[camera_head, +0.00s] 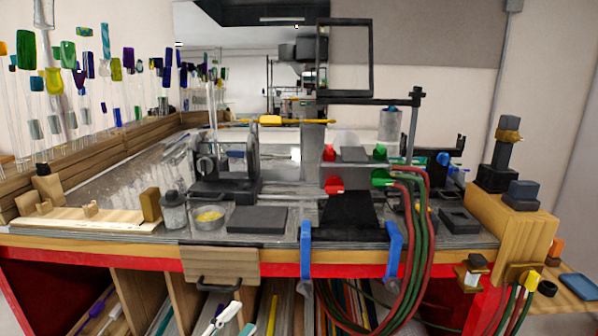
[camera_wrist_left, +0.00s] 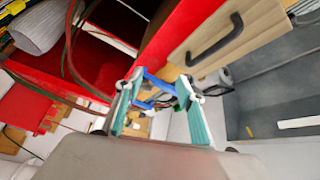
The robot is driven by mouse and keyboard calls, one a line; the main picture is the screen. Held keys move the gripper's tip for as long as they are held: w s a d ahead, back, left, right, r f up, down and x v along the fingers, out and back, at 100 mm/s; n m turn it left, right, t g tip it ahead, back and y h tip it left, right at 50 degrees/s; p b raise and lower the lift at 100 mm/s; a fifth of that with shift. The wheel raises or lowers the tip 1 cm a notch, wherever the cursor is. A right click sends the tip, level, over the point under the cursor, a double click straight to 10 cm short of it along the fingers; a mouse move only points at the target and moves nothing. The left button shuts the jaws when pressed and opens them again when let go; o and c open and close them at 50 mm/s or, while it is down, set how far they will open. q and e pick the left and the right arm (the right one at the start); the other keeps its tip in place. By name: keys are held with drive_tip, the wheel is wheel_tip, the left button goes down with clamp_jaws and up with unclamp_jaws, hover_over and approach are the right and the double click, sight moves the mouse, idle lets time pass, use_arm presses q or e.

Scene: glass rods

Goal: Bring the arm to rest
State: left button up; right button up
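My left gripper (camera_head: 236,320) shows at the bottom edge of the head view, low in front of the workbench and below its drawer. It has white and teal fingers. In the left wrist view the two teal fingers (camera_wrist_left: 158,92) stand apart with nothing held between them. Most of my left arm is out of the picture. My right gripper is in neither view.
The workbench's red front edge (camera_head: 280,268) and wooden drawer (camera_head: 220,264) with a black handle (camera_head: 217,284) are above the gripper. Blue clamps (camera_head: 306,250) and hanging red and green hoses (camera_head: 420,250) are to the right. Shelves with rods are behind.

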use_arm(q)
drive_tip(key=s+a+f+n+g+y, duration=0.3)
drive_tip(key=s+f+n, duration=0.4)
drive_tip(key=s+f, duration=0.3)
drive_tip(key=s+a+f+n+g+y, duration=0.3)
drive_tip(key=s+f+n, duration=0.5)
drive_tip(key=f, duration=1)
drive_tip(key=s+a+y, duration=0.1)
drive_tip(key=s, duration=0.2)
drive_tip(key=shift+s+n+g+y, duration=0.25)
drive_tip(key=shift+n+g+y, duration=0.05)
